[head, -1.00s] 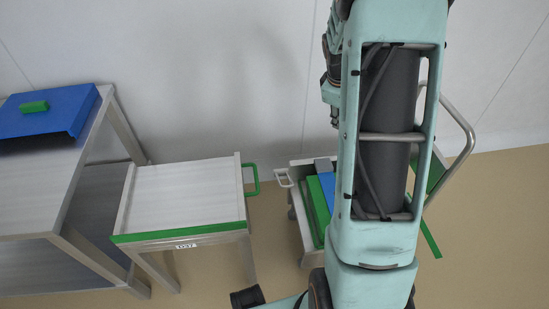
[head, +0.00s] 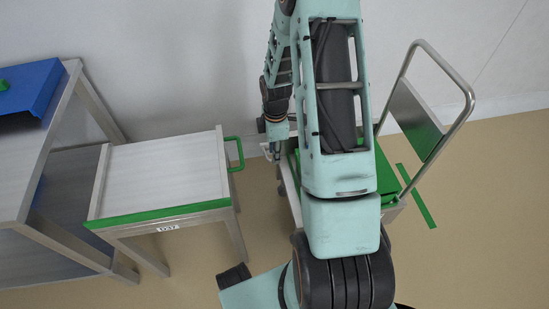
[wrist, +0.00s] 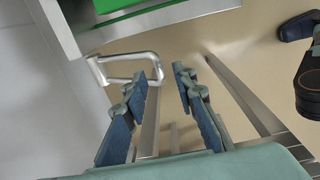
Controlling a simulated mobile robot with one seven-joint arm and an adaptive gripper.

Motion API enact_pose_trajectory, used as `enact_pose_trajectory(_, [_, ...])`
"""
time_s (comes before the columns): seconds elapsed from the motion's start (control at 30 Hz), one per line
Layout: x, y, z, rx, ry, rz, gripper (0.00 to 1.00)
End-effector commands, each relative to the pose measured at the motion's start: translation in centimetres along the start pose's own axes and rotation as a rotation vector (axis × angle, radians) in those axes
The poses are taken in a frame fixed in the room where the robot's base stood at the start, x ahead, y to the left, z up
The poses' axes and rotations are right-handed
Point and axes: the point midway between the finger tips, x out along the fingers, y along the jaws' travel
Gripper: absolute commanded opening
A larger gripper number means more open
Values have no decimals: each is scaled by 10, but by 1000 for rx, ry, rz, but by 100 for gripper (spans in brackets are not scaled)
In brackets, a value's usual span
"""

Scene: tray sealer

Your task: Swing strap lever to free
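A pale metal loop lever (wrist: 126,56) sticks out from the side of the grey-framed cart (wrist: 185,12) in the wrist view. I take this loop for the strap lever. My gripper (wrist: 160,82) is open, its two blue-padded fingers apart. The left finger overlaps the loop's near side in the picture; I cannot tell whether they touch. A metal bar (wrist: 150,125) shows between the fingers. In the head view my gripper (head: 273,150) is small at the cart's left edge, and my arm hides much of the cart (head: 292,195).
A side table (head: 165,170) with a green front edge and a green side handle (head: 236,154) stands left of the cart. A workbench (head: 85,95) with a blue cover (head: 35,90) is farther left. The cart's push handle (head: 440,60) rises at right. Floor is open in front.

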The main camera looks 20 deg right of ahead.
Motion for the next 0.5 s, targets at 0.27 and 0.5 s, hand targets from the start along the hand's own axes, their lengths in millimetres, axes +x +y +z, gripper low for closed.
enact_pose_trajectory(0.27, [22, 0, 0, -1, 0, 1, 26])
enact_pose_trajectory(0.5, [22, 0, 0, 0, 0, 1, 26])
